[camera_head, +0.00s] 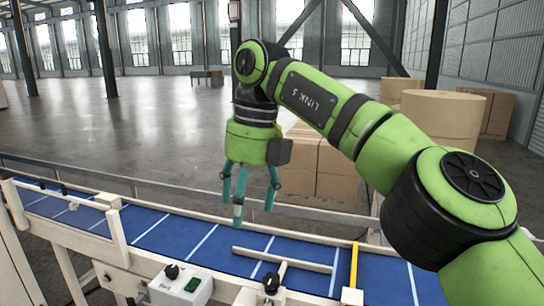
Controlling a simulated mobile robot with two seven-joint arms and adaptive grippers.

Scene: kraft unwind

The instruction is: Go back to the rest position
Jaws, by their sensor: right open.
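My right gripper (246,205) has teal fingers that point down, spread apart with nothing between them. It hangs above the blue conveyor belt (170,238), near the belt's far rail. My right arm, green and black, comes in from the right edge and arches over the belt. My left gripper and left arm are not in view.
Brown cardboard boxes (335,170) stand beyond the conveyor, partly behind my arm. Large kraft rolls (440,118) stand at the right. A pale guide bar (285,258) and a yellow bar (354,265) cross the belt. A control box (180,287) sits at the near edge.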

